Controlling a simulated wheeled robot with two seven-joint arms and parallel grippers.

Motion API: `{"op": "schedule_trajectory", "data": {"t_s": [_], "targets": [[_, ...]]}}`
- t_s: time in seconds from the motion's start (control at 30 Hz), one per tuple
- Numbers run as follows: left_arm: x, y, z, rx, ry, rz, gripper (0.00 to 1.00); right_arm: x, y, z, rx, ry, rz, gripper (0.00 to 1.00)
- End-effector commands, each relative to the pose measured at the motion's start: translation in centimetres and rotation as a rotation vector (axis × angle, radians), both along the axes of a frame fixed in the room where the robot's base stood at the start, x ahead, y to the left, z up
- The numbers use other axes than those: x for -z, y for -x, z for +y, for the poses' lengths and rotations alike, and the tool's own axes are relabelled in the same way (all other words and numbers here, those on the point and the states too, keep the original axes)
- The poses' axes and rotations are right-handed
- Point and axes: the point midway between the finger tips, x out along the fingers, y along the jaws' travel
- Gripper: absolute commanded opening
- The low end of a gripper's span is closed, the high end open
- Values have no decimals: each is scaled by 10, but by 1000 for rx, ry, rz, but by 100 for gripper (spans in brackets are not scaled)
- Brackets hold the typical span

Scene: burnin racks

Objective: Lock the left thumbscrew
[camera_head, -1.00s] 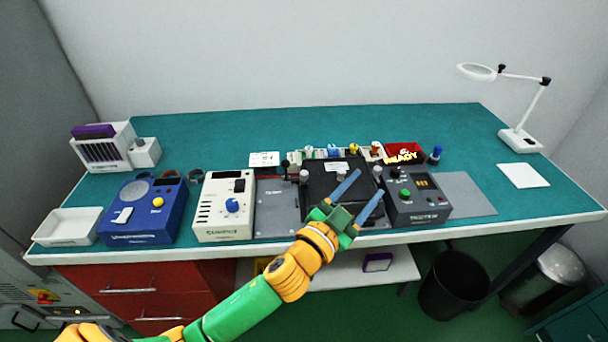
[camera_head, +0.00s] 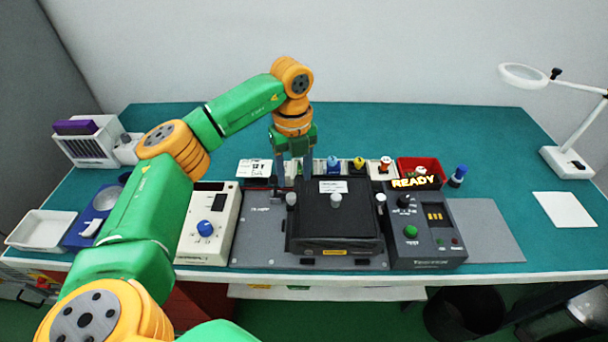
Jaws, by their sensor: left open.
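The black fixture box (camera_head: 335,232) with a white label sits on a grey plate (camera_head: 258,235) near the table's front edge. Grey thumbscrews stand along it: a left one (camera_head: 291,199), a middle one (camera_head: 336,200) and a right one (camera_head: 381,199). My left gripper (camera_head: 293,180) points down with its two blue-grey fingers apart, just behind and above the left thumbscrew in the picture. I cannot tell whether a finger touches anything. The left thumbscrew's top shows clear in front of the fingers. My right gripper is not in view.
A dark tester (camera_head: 425,235) with a glowing READY sign stands right of the box. A cream supply (camera_head: 207,225) and a blue unit stand left, partly behind my arm. Small coloured parts line the back of the plate. The teal table behind is clear.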

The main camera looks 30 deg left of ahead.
Motion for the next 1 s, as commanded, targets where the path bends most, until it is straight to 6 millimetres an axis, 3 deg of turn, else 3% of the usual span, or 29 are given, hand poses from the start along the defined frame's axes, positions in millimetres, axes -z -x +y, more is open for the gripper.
{"op": "schedule_trajectory", "data": {"t_s": [0.23,0.5,0.73,1.0], "targets": [[40,1,-1,5,3,1,57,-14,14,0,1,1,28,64],[47,0,-2,7,4,-2,57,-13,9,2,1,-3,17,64],[46,0,-2,8,6,-2,0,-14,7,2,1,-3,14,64],[46,0,-2,17,5,-4,0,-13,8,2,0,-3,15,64]]}}
